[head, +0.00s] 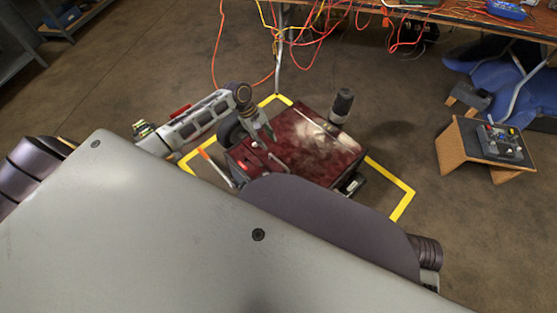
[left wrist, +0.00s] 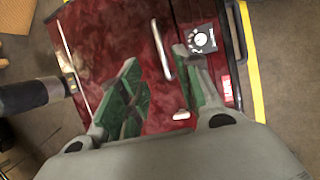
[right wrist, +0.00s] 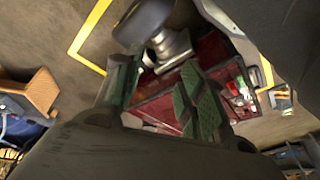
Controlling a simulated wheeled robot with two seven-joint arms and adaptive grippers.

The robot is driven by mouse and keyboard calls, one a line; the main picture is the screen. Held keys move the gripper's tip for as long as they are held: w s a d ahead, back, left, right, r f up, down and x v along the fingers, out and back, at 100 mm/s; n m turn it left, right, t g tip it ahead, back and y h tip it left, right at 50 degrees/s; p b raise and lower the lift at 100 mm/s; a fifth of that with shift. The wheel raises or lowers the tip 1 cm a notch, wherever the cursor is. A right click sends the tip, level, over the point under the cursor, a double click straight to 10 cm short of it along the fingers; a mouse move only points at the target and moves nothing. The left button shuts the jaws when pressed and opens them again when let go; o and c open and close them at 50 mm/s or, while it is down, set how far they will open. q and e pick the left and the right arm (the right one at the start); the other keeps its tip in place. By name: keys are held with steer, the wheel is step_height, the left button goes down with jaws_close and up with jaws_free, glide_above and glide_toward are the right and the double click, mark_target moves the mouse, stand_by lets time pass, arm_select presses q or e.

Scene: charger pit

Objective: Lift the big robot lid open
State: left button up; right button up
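The big robot's dark red lid (head: 325,145) lies flat, apparently closed, inside a yellow-taped area. It also fills much of the left wrist view (left wrist: 120,35). A metal bar handle (left wrist: 162,50) stands on the lid, beside a dial (left wrist: 202,39).
A dark cylinder (head: 341,105) stands up at the lid's far edge. Yellow tape (head: 400,205) marks the floor. A table with cables (head: 440,12) is at the back, and a wooden stand with a control box (head: 465,155) is at right. Floor between is free.

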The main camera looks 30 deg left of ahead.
arm_select(q)
steer(key=f, duration=0.1)
steer(key=b, duration=0.4)
glide_toward(280, 163)
steer(key=x, duration=0.4)
steer(key=shift+f, duration=0.4)
steer(key=shift+b+x, duration=0.8)
steer(key=shift+x, duration=0.85)
arm_select(e)
steer(key=w+a+f+t+y, duration=0.1)
steer(key=a+f+t, duration=0.1)
steer(key=f, duration=0.5)
steer(key=shift+a+y, duration=0.4)
steer(key=shift+a, duration=0.15)
arm_select(q)
steer(key=shift+d, duration=0.1)
arm_select(e)
steer(key=shift+w, duration=0.15)
arm_select(q)
jaws_close()
